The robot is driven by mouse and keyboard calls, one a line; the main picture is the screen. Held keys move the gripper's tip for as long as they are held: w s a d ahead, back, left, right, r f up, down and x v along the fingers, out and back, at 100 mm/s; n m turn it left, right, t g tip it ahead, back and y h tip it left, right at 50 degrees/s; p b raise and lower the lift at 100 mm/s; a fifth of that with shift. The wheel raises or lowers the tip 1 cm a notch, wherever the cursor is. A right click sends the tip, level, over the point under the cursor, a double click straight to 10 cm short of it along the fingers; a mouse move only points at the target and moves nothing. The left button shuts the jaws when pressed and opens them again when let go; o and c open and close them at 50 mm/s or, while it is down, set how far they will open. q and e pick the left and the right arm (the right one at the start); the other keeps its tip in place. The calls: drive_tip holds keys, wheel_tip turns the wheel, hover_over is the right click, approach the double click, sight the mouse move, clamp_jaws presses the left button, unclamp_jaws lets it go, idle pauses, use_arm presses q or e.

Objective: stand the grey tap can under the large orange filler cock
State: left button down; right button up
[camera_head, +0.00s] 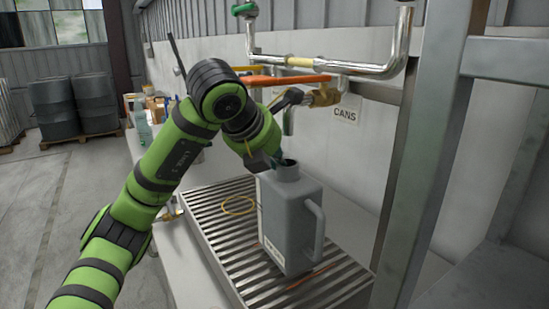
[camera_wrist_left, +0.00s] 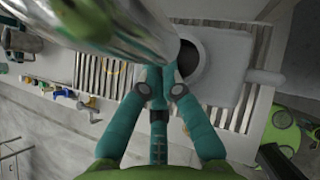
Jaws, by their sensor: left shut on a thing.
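The grey tap can (camera_head: 286,215) is upright at the slatted tray (camera_head: 222,215), handle to the right and a pale label low on its side. I cannot tell whether its base touches the slats. My left gripper (camera_head: 278,160) is shut at the can's neck. In the left wrist view the closed teal fingertips (camera_wrist_left: 163,75) meet the left edge of the can's dark mouth (camera_wrist_left: 188,58). The orange filler cock (camera_head: 285,81), with a long orange lever, is on the wall above the can. A short green spout (camera_head: 288,122) shows above the neck. My right gripper is out of view.
A yellow ring (camera_head: 239,206) and a thin orange stick (camera_head: 312,276) lie on the slats. Chrome pipes (camera_head: 375,70) and a CANS sign (camera_head: 345,111) are on the wall. A grey steel post (camera_head: 425,150) stands close on the right.

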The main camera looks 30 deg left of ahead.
use_arm(q)
drive_tip(key=shift+f+b, duration=0.35)
drive_tip(key=shift+f, duration=0.15)
drive_tip(key=c, duration=1.4)
unclamp_jaws()
drive_tip(key=shift+r, duration=0.15)
drive_tip(key=shift+r+p, duration=0.3)
drive_tip(key=shift+p, duration=0.15)
drive_tip(key=p+v, duration=0.1)
drive_tip(key=v, duration=1.1)
drive_tip(key=shift+r, duration=0.15)
